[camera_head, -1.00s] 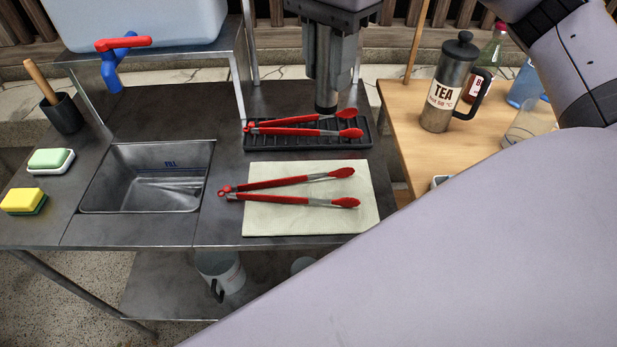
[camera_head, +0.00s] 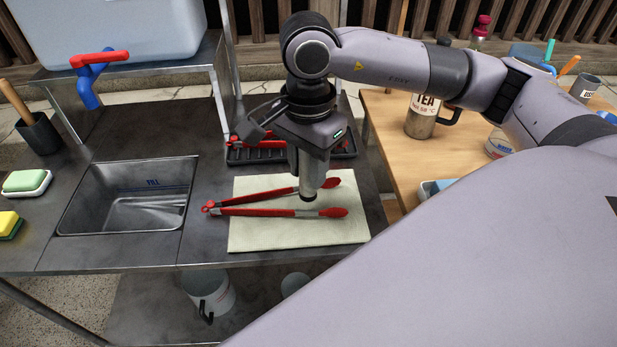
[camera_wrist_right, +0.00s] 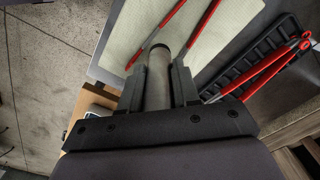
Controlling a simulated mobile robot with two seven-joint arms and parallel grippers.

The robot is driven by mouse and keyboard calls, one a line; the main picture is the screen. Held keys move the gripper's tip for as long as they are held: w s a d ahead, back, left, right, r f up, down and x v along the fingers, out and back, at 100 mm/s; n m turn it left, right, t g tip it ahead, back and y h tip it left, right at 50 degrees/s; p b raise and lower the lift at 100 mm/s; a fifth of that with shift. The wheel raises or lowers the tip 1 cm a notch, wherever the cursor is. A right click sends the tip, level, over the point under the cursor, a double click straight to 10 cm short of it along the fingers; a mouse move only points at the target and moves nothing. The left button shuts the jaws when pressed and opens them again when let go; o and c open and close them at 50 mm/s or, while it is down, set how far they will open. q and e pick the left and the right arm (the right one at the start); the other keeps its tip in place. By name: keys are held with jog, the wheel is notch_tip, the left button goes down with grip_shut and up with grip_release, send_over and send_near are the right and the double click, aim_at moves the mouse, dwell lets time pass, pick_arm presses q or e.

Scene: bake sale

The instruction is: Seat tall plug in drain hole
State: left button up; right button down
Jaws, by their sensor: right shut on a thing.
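My right gripper (camera_head: 305,172) is shut on the tall plug (camera_head: 312,186), a grey cylinder with a dark lower end. It holds the plug upright above the pale mat, close to the red tongs. The right wrist view shows the plug (camera_wrist_right: 158,75) between the two dark fingers (camera_wrist_right: 158,88). The steel sink basin (camera_head: 130,232) lies to the left, with a blue fill mark on its back wall. I cannot make out the drain hole in it. The plug is to the right of the basin and apart from it. My left gripper is not in view.
Red tongs (camera_head: 265,212) lie on the pale mat (camera_head: 245,241). More red tongs lie on a black rack (camera_head: 345,146) behind. A blue tap with a red handle (camera_head: 90,88) hangs over the counter behind the sink. A tea press (camera_head: 420,124) stands on the wooden table at right.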

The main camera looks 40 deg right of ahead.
aim_at(308, 181)
notch_tip(308, 181, down, 3)
jog(key=shift+f, duration=0.1)
jog(key=shift+f, duration=0.2)
jog(key=c, duration=0.8)
grip_release()
jog(key=shift+r, duration=0.15)
